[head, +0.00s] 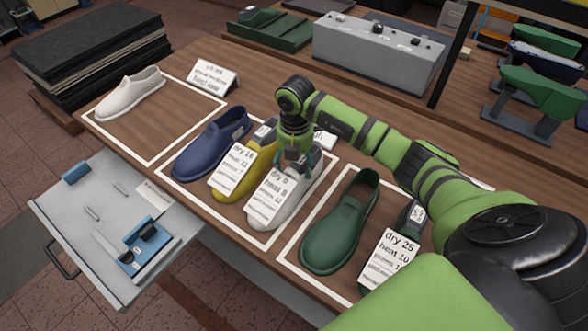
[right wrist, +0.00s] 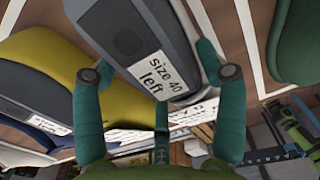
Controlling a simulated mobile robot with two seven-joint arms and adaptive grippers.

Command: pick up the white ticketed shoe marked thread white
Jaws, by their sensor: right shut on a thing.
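The white ticketed shoe (head: 298,197) lies on the wooden bench inside the middle white outline, right of the yellow shoe (head: 230,192). Its ticket (head: 268,198) starts "dry 0, heat 8"; the lower lines are too small to read surely. My right gripper (head: 294,160) is at its heel end, covering part of it. In the right wrist view my right gripper's fingers (right wrist: 155,58) are shut on either side of the shoe's heel end, around a grey last labelled "size 40 left" (right wrist: 155,75). I cannot tell any lift. My left gripper is not in view.
A blue shoe (head: 208,145) stands left of the yellow one, a green shoe (head: 340,225) in the right outline. An unticketed white shoe (head: 131,93) stands far left. A metal drawer (head: 75,215) juts out in front. A grey box (head: 378,55) stands behind.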

